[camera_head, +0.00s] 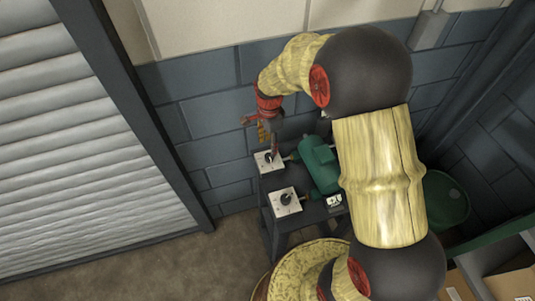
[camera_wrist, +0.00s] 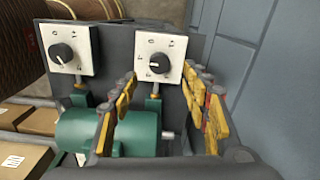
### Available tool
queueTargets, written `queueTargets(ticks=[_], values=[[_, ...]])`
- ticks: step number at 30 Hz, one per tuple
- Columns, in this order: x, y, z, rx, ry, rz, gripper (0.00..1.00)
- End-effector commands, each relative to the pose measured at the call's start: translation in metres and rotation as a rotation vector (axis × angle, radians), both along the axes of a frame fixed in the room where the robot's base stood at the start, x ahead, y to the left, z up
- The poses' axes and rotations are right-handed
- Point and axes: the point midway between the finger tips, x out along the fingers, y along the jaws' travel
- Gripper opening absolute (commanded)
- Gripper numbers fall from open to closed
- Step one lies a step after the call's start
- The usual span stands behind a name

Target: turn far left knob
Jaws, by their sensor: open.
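Two white square plates with black knobs stand beside a green motor-like unit (camera_head: 320,165) on a dark stand. The far left knob (camera_head: 268,157) is on the plate nearer the wall, partly hidden by my gripper. In the wrist view this knob (camera_wrist: 159,62) is the right one; its pointer leans to the lower left. The nearer knob (camera_head: 286,199) shows at the left in the wrist view (camera_wrist: 62,54). My gripper (camera_wrist: 160,82) is open, with yellow-padded fingers on either side of the far knob's plate as seen by the wrist camera. Contact with the knob cannot be told.
The green unit (camera_wrist: 100,130) lies below the plates in the wrist view, close to the left finger. A blue block wall (camera_head: 215,130) stands behind the stand. A green barrel (camera_head: 445,200) and cardboard boxes (camera_head: 515,285) are to the right. A ribbed shutter (camera_head: 70,130) is at left.

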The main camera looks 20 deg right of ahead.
Motion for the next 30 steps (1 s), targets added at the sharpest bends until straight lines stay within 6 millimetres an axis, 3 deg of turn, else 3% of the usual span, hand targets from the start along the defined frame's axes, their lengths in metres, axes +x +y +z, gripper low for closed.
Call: queueTargets(ticks=[13,25,30], values=[[-0.001,0.0,-0.063,0.0,0.002,0.003,0.47],[-0.001,0.0,-0.072,0.0,0.001,0.004,0.47],[-0.001,0.0,-0.072,0.0,0.001,0.004,0.38]])
